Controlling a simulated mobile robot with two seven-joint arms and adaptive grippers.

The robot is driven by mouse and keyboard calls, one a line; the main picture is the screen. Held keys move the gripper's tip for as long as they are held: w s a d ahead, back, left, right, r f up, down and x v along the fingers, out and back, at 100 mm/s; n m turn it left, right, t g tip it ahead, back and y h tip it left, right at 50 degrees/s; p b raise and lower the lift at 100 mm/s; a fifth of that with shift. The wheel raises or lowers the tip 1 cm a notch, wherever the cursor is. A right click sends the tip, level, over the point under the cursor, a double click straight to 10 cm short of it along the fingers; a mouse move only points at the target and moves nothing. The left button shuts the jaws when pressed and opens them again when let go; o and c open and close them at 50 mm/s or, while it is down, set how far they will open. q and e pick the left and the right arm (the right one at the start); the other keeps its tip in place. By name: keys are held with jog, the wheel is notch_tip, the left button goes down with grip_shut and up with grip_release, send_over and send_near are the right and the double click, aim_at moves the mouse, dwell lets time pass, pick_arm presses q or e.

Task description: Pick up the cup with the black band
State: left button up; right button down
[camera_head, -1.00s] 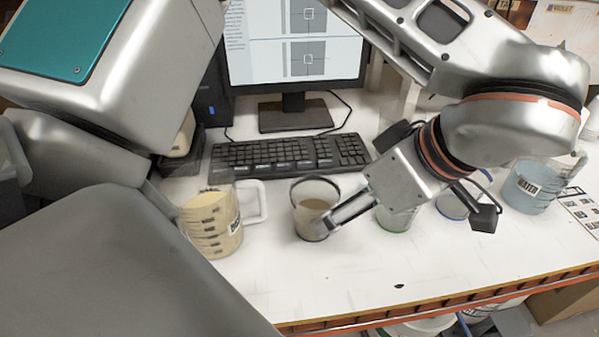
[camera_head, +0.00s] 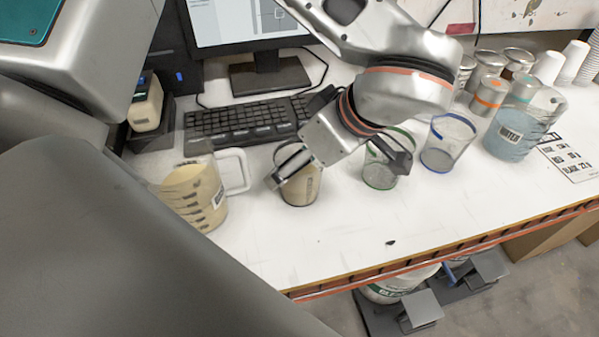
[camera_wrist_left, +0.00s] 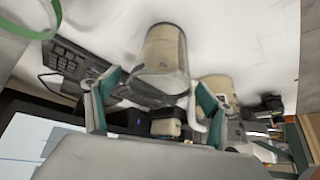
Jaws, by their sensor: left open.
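The cup with the black band (camera_head: 302,190) stands upright on the white table, with tan contents and a dark rim. My left gripper (camera_head: 284,172) is at this cup, and one finger crosses in front of its upper part. In the left wrist view the cup (camera_wrist_left: 164,48) appears upside down between the spread fingers of my open left gripper (camera_wrist_left: 158,82). I cannot tell whether either finger touches it. The wrist hides part of the cup's right side in the head view. My right gripper is not in view.
A tan-filled jug (camera_head: 195,190) stands left of the cup. A green-banded cup (camera_head: 379,172), a blue-banded cup (camera_head: 446,146) and a water jug (camera_head: 512,128) stand to the right. A keyboard (camera_head: 240,119) and monitor lie behind. The table's front is mostly clear.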

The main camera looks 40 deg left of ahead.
pick_arm(q)
jog(key=shift+a+f, duration=0.1)
jog(key=shift+f, duration=0.15)
jog(key=c, duration=1.3)
jog(key=shift+r, duration=0.1)
